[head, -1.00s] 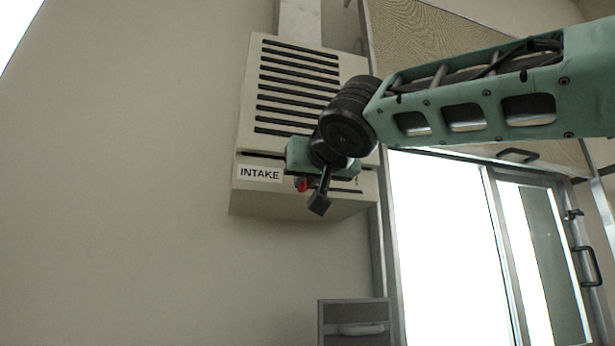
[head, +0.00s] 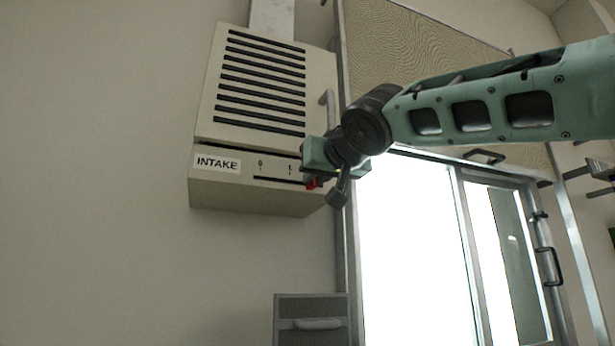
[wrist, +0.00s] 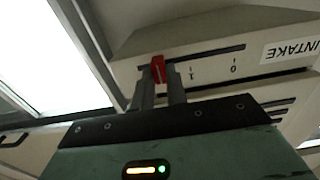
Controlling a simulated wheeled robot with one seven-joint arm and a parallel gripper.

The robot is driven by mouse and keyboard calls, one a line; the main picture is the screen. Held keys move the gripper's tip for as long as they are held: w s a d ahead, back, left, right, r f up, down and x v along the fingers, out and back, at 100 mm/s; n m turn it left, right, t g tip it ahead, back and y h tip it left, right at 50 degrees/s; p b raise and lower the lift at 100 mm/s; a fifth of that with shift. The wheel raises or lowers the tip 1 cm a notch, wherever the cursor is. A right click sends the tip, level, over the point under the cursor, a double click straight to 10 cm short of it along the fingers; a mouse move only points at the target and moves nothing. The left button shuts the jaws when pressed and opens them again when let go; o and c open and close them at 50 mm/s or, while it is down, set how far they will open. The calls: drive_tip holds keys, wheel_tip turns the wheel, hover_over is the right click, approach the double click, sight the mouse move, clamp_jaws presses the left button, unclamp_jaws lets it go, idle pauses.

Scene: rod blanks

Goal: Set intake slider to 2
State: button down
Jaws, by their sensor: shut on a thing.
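The intake slider's red knob (head: 311,183) sits in a dark slot on the lower front of the beige intake unit (head: 240,199). In the wrist view, which shows the panel upside down, the red knob (wrist: 158,69) is between my gripper's fingers (wrist: 160,92), beyond the 1 mark (wrist: 191,73) on the side away from the 0 mark (wrist: 233,68). It is near the slot's far end. No 2 mark is visible; the fingers cover that part. My gripper (head: 318,180) is shut on the knob.
The INTAKE label (head: 217,163) is left of the slot. Vent slats (head: 262,85) are above. A metal-framed glass door (head: 430,230) stands to the right, and a grey drawer cabinet (head: 312,308) below. The wall at left is bare.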

drive_tip(key=shift+w+d, duration=0.2)
drive_tip(key=shift+d, duration=0.4)
drive_tip(key=shift+w+d, duration=0.15)
drive_tip(key=shift+d, duration=0.4)
drive_tip(key=c, duration=1.4)
unclamp_jaws()
drive_tip(key=shift+d, duration=0.15)
drive_tip(key=b+v, duration=0.7)
drive_tip(key=v, duration=1)
drive_tip(key=shift+s, duration=0.25)
drive_tip(key=shift+r, duration=0.1)
